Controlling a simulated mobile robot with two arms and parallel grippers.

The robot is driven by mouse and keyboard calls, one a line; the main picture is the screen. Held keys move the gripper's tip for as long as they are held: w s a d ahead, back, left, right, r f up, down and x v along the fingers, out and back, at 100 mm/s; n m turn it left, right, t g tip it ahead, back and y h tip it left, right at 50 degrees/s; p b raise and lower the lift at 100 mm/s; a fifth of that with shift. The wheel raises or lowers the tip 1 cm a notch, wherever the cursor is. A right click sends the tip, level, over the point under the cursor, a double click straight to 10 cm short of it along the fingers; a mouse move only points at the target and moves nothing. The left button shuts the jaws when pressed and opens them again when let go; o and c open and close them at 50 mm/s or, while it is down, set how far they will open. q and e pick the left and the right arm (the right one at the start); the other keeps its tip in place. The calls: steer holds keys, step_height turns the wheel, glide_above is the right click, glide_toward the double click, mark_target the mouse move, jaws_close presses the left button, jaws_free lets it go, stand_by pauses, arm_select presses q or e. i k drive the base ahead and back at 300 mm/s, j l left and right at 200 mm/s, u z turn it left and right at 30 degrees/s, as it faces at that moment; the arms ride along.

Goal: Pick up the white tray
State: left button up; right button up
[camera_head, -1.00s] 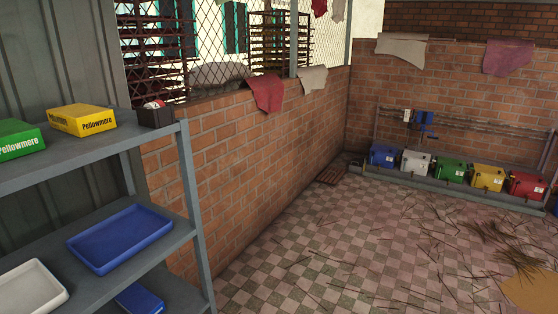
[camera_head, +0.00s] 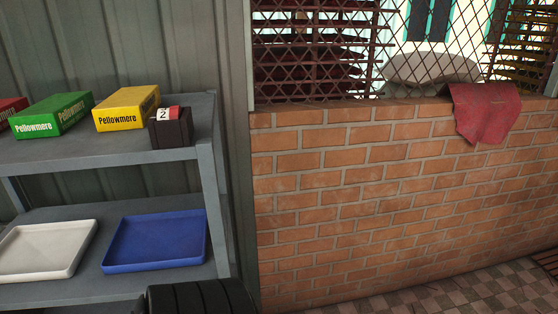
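The white tray (camera_head: 45,250) lies flat and empty on the lower visible shelf of a grey rack, at the left. A blue tray (camera_head: 156,241) lies just to its right on the same shelf, with a narrow gap between them. Neither of my grippers is in view. A black ribbed part (camera_head: 195,298) shows at the bottom edge in front of the rack; I cannot tell what it belongs to.
The grey rack's upper shelf (camera_head: 80,160) carries red (camera_head: 10,110), green (camera_head: 52,114) and yellow (camera_head: 127,109) boxes and a small dark box (camera_head: 170,128). A brick wall (camera_head: 370,200) stands right of the rack. Checkered floor (camera_head: 460,295) shows at lower right.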

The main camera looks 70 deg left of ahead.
mark_target(50, 251)
steer(key=u, duration=0.4)
steer(key=i+u, duration=0.1)
steer(key=u, duration=0.3)
steer(key=l+u, duration=0.1)
steer(key=u, duration=0.3)
steer(key=i+l+u, duration=0.1)
steer(key=u, duration=0.7)
steer(key=i+l, duration=0.05)
